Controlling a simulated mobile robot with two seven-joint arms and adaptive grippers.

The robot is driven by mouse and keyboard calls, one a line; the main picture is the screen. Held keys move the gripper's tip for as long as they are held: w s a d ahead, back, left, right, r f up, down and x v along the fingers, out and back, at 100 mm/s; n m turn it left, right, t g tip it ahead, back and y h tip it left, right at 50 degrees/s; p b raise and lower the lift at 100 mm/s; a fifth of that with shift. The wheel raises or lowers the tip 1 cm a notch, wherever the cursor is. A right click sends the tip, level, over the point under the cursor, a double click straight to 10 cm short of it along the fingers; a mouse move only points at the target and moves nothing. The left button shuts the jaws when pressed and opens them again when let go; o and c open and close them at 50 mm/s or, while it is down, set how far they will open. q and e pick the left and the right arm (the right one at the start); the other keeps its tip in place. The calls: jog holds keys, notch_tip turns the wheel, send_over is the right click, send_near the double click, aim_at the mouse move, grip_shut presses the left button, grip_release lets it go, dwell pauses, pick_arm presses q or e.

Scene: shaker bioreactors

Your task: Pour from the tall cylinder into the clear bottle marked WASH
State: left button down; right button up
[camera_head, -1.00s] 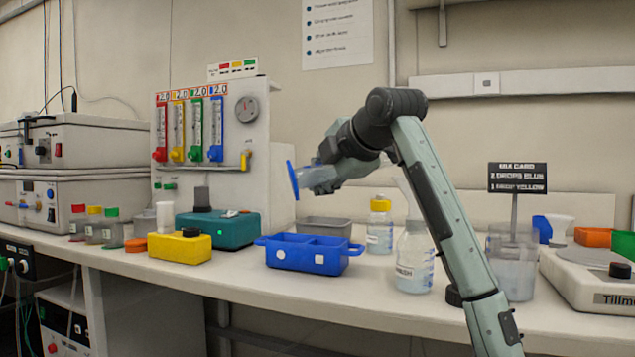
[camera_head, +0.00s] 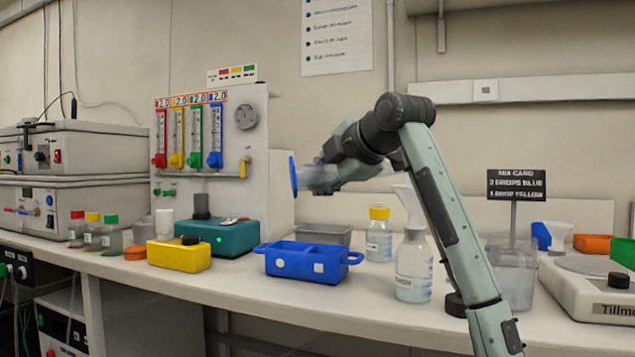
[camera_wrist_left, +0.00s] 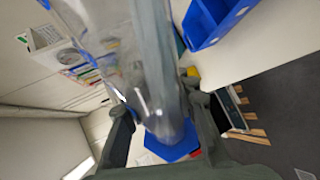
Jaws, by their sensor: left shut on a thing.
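My left gripper (camera_head: 328,174) is shut on the clear tall cylinder (camera_head: 316,180) and holds it in the air, lying about level. Its blue base (camera_head: 293,176) points left; its mouth end is hidden behind my arm. In the left wrist view the clear cylinder (camera_wrist_left: 150,75) lies between the fingers, with its blue base (camera_wrist_left: 172,148) beyond them. The clear bottle with a dark-lettered label (camera_head: 412,272), hard to read but likely WASH, stands upright on the bench, lower and to the right of the gripper. A pale cone-shaped top rises above it. My right gripper is out of view.
A blue divided tray (camera_head: 305,268) and a grey tray (camera_head: 324,234) stand below the gripper. A yellow-capped bottle (camera_head: 379,240) stands behind the clear bottle. A clear beaker (camera_head: 515,275), a mix card (camera_head: 516,185) and a white scale (camera_head: 585,290) are on the right.

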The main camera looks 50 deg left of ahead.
pick_arm(q)
jog(key=shift+r, duration=0.3)
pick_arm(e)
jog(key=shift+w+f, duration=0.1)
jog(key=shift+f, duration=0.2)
pick_arm(q)
jog(key=shift+r+m+p, duration=0.3)
jog(key=shift+p, duration=0.1)
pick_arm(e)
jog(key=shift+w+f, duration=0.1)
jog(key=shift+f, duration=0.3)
pick_arm(q)
jog(key=shift+r+y, duration=0.1)
jog(key=shift+y, duration=0.2)
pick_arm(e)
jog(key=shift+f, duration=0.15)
pick_arm(q)
jog(key=shift+r+g+p, duration=0.3)
jog(key=shift+r, duration=0.05)
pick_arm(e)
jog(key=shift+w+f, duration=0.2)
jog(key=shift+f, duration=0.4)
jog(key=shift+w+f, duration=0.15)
pick_arm(q)
jog(key=shift+r+m, duration=0.2)
jog(key=shift+m, duration=0.1)
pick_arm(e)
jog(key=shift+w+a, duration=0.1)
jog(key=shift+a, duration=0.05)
